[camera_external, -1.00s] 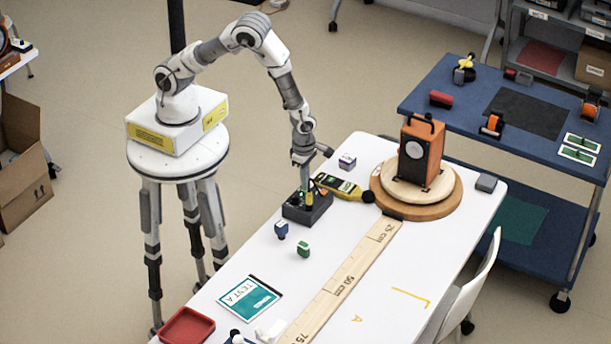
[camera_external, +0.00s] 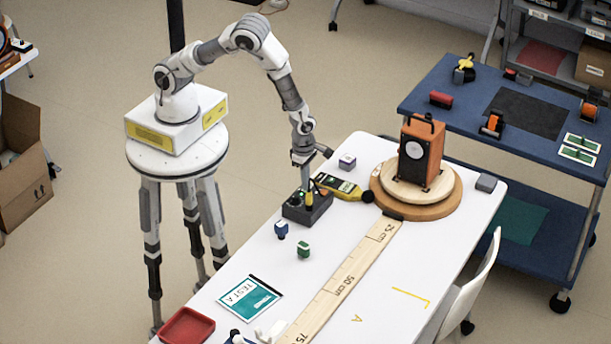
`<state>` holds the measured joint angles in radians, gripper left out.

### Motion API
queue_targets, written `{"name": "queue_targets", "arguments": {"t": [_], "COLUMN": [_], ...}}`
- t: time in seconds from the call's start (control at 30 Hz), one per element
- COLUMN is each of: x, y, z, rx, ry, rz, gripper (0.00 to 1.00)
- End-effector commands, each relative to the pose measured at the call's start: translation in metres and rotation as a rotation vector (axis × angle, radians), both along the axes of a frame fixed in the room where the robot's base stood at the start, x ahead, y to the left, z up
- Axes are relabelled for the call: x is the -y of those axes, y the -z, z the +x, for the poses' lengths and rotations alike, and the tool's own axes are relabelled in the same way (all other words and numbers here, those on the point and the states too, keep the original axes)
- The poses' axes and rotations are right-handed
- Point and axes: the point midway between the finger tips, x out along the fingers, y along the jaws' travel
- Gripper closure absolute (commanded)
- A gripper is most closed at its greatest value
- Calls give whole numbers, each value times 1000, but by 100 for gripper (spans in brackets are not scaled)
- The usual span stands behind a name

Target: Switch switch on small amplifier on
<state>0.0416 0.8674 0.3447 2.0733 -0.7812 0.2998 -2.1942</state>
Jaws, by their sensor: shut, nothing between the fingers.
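The small amplifier (camera_external: 298,214) is a dark box near the left edge of the white table. A small green spot shows on its top; its switch is too small to make out. My gripper (camera_external: 307,190) points down at the amplifier's top, with its fingertips at or just above it. It is shut and empty. I cannot tell from this view whether it touches the switch. My gripper hides part of the amplifier's top.
A yellow meter (camera_external: 338,187) lies close to the right of the amplifier. An orange speaker (camera_external: 419,155) stands on a round wooden turntable (camera_external: 440,207) behind it. A blue block (camera_external: 281,230) and a green block (camera_external: 303,249) stand in front. A wooden ruler (camera_external: 343,280) runs along the table.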

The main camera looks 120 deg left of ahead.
Motion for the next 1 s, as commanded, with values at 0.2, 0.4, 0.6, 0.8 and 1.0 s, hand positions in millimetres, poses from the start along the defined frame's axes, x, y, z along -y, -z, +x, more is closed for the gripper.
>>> {"name": "queue_targets", "arguments": {"t": [0.2, 0.4, 0.6, 0.8, 1.0], "x": [-12, -6, 7, 14, 18], "y": [3, -21, -51, -95, -128], "z": [-5, -5, -4, -3, -3], "rx": [-6, -3, 4, 8, 7], "ry": [-9, -6, 1, 3, 3], "rz": [19, 15, 4, 4, 3], "gripper": [100, 100, 100, 100, 100]}}
